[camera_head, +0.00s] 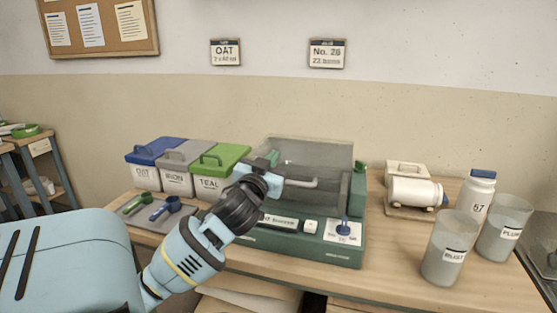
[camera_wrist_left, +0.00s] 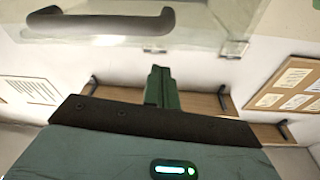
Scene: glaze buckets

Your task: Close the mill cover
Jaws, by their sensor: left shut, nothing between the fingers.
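The mill has a green base (camera_head: 345,253) on the table, with a clear grey cover (camera_head: 322,155) above it. The cover appears raised and tilted, but I cannot tell its exact angle. Its pale bar handle (camera_head: 305,183) shows on the front. In the left wrist view the handle (camera_wrist_left: 100,22) looks dark and crosses the upper left, with the clear panel around it. My left gripper (camera_head: 272,158) is shut and empty at the cover's left side, near the handle; its green fingers also show in the left wrist view (camera_wrist_left: 161,72). I cannot tell whether they touch the cover. My right gripper is out of view.
Bins with blue (camera_head: 155,150), grey (camera_head: 187,152) and green (camera_head: 221,158) lids stand left of the mill. A tray (camera_head: 178,218) with scoops lies before them. A white roller device (camera_head: 413,192), a blue-capped bottle (camera_head: 475,196) and clear beakers (camera_head: 449,250) stand to the right.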

